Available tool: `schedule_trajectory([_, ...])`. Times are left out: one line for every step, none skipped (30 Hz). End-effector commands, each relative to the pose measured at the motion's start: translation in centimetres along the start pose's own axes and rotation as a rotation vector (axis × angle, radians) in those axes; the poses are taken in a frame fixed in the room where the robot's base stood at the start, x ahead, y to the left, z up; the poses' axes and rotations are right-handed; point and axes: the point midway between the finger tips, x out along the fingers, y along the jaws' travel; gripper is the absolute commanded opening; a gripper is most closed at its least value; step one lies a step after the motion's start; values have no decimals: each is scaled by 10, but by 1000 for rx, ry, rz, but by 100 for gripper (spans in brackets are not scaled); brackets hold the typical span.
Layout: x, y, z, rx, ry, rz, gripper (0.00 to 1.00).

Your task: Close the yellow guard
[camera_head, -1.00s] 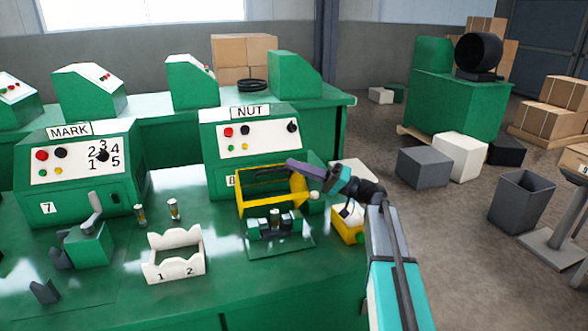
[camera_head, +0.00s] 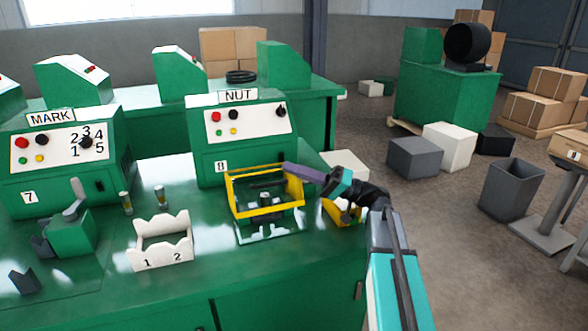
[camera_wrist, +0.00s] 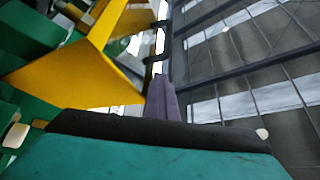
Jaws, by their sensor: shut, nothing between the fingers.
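The yellow guard (camera_head: 270,211) is a frame with side plates in front of the green NUT machine (camera_head: 205,165). It is lowered, with its front bar across the small fixture (camera_head: 264,198); I cannot tell whether it is fully down. My gripper (camera_head: 288,169) is shut and empty, with its purple fingers at the upper right of the guard, near or touching its right side plate. In the wrist view, the fingers (camera_wrist: 163,98) point up beside a large yellow plate of the guard (camera_wrist: 80,75); contact is unclear.
The MARK machine (camera_head: 60,180) stands to the left. A yellow box (camera_head: 338,214) lies near my wrist.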

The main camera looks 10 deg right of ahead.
Motion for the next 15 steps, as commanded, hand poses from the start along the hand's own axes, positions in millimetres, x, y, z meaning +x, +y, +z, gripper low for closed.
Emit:
schedule_trajectory([0,2,0,2,1,5,0])
schedule_trajectory([0,2,0,2,1,5,0])
schedule_trajectory([0,2,0,2,1,5,0])
schedule_trajectory([0,2,0,2,1,5,0])
schedule_trajectory([0,2,0,2,1,5,0])
schedule_trajectory([0,2,0,2,1,5,0])
schedule_trajectory([0,3,0,2,1,5,0])
schedule_trajectory([0,3,0,2,1,5,0])
schedule_trajectory([0,3,0,2,1,5,0])
schedule_trajectory([0,3,0,2,1,6,0])
schedule_trajectory([-1,3,0,2,1,6,0])
schedule_trajectory([-2,3,0,2,2,6,0])
schedule_trajectory([-3,2,0,1,2,6,0])
schedule_trajectory([-5,2,0,1,3,6,0])
schedule_trajectory([-7,2,-1,1,3,6,0])
